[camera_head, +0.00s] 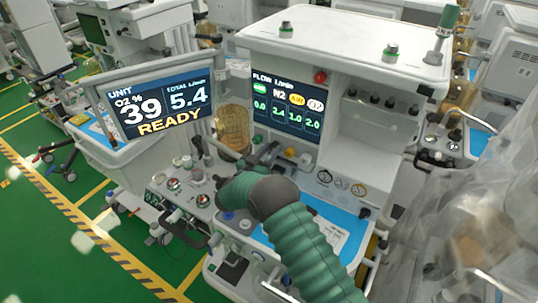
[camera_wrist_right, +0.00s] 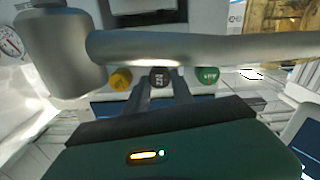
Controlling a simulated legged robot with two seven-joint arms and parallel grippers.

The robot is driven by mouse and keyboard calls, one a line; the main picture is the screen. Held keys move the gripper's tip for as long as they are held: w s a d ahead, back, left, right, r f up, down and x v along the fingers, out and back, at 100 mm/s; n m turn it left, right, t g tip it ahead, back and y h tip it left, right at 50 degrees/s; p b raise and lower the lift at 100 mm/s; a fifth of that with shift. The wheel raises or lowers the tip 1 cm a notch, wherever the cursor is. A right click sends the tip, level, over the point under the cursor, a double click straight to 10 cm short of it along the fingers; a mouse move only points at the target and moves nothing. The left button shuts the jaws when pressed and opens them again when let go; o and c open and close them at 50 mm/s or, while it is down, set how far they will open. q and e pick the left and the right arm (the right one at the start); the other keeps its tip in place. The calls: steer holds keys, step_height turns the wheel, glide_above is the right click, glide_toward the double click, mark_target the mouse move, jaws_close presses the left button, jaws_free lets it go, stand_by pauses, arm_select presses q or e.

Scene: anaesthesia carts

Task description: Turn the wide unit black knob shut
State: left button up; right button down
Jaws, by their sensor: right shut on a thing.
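The wide unit (camera_head: 345,52) stands ahead, with a flow screen (camera_head: 295,105) on its front and a row of coloured knobs below it. In the right wrist view the black knob (camera_wrist_right: 159,77) sits between the yellow knob (camera_wrist_right: 121,79) and the green knob (camera_wrist_right: 207,78). My right gripper (camera_wrist_right: 162,88) is shut on the black knob, with one finger on each side of it. In the head view my green-sleeved right arm reaches to the knob row, and the gripper (camera_head: 268,154) partly hides it. My left gripper is not in view.
A monitor (camera_head: 158,100) reading READY stands left of the flow screen. An amber canister (camera_head: 233,127) is beside the knob row. Gauges (camera_head: 341,183) sit to the right. A blue work surface (camera_head: 345,222) lies below. Clear plastic covers equipment at far right.

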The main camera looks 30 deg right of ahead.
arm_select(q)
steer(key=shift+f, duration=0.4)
arm_select(e)
steer(key=shift+d+f+m, duration=0.1)
steer(key=shift+f+m, duration=0.1)
steer(key=shift+m, duration=0.3)
steer(key=c, duration=1.4)
jaws_free()
steer(key=shift+o, duration=1.2)
steer(key=shift+w+d+f, duration=0.1)
steer(key=shift+o, duration=0.4)
steer(key=shift+w+d+f, duration=0.1)
steer(key=shift+w+d, duration=0.05)
arm_select(q)
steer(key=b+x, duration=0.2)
steer(key=b, duration=0.1)
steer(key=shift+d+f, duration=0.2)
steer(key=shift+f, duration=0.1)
arm_select(e)
steer(key=v, duration=1.7)
steer(key=shift+d, duration=0.1)
